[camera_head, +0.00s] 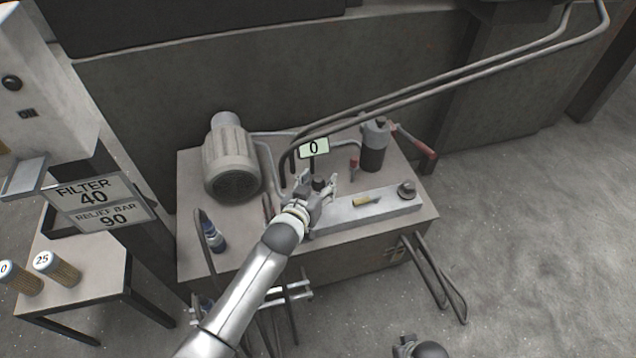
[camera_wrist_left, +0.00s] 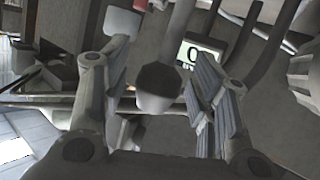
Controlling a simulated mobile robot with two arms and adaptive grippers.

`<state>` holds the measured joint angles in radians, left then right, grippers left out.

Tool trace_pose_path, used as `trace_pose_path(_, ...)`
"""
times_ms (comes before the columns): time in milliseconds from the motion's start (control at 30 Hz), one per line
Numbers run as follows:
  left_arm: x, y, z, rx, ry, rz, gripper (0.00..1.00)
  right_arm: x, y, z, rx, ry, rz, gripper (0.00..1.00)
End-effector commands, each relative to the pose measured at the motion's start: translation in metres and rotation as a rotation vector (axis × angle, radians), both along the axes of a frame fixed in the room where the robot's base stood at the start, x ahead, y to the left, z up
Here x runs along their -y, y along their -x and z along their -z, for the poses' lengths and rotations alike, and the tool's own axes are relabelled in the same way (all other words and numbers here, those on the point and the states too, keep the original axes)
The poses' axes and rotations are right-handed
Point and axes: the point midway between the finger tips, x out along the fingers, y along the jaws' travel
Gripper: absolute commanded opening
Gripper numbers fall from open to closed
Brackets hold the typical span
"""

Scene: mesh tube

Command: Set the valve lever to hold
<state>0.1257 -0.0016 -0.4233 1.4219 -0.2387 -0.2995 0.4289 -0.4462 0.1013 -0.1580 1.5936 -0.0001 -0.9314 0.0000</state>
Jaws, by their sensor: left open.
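My left gripper (camera_head: 322,190) reaches over the front middle of the power unit's top, its fingers apart. A dark faceted knob (camera_wrist_left: 158,82) on a pale stem stands between the open fingers in the left wrist view; a gap shows on both sides. It appears to be the valve lever's end, and in the head view it is a small dark knob (camera_head: 319,184) partly hidden by the gripper. No hold marking is readable. My right gripper (camera_head: 406,345) shows only as a dark part at the bottom edge, its fingers unclear.
A display reading 0 (camera_head: 314,148) stands just behind the knob. A motor (camera_head: 232,160) is to the left; a dark cylinder (camera_head: 374,148) and red-gripped handle (camera_head: 420,146) are to the right. Pipes (camera_head: 440,84) rise rightward. A side table (camera_head: 95,268) holds filters.

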Motion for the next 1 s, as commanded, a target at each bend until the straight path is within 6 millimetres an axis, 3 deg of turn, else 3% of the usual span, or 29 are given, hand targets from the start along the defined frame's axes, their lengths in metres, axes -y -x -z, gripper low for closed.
trace_pose_path(267,-0.003,0.008,-0.002,-0.001,0.001,0.000,0.54,-0.001,0.000,0.000,-0.001,-0.001,0.000,0.00)
trace_pose_path(1000,-0.035,0.102,-0.035,-0.001,-0.001,-0.001,0.54,0.000,0.000,0.000,-0.001,0.000,0.000,0.00)
